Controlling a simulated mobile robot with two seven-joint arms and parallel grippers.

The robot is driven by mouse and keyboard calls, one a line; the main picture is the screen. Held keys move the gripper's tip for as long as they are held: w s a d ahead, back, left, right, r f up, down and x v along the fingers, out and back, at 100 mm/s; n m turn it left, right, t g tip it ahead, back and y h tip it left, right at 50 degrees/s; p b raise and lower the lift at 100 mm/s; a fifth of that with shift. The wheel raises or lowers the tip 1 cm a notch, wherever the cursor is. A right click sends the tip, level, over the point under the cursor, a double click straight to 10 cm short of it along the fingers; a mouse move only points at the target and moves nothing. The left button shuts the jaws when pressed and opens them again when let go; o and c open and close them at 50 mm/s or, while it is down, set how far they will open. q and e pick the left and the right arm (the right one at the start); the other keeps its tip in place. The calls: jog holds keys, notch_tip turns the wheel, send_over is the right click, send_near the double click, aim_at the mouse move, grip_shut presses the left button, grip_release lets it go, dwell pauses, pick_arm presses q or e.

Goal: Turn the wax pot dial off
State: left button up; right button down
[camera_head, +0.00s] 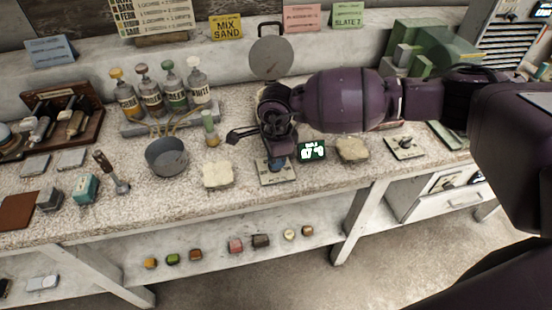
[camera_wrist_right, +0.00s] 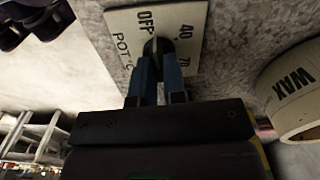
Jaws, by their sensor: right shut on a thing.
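The wax pot dial (camera_wrist_right: 157,46) is a dark knob on a pale plate (camera_wrist_right: 120,20) marked OFF, 40, 70 and POT. The plate also shows on the bench in the head view (camera_head: 265,180). My right gripper (camera_wrist_right: 158,62) is shut on the knob, its blue fingers on either side of it. In the head view the right gripper (camera_head: 276,164) reaches down to the plate. Which mark the knob points at is hard to tell. A pale pot lettered WAX (camera_wrist_right: 292,100) stands at the right of the wrist view. My left gripper is not in view.
A small lit display (camera_head: 312,150) and a pale block (camera_head: 352,149) lie right of the plate; another block (camera_head: 218,175) lies left. A grey bowl (camera_head: 167,157) and several bottles (camera_head: 151,98) stand farther left. Another dial plate (camera_head: 405,148) is at right.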

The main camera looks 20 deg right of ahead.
jog(key=shift+n+b, duration=0.3)
jog(key=shift+n, duration=0.8)
jog(key=c, duration=1.2)
grip_release()
jog(key=shift+r, duration=0.1)
notch_tip(320, 180, up, 11)
jog(key=shift+f+p, duration=0.15)
jog(key=shift+p, duration=0.25)
jog(key=shift+a+f, duration=0.1)
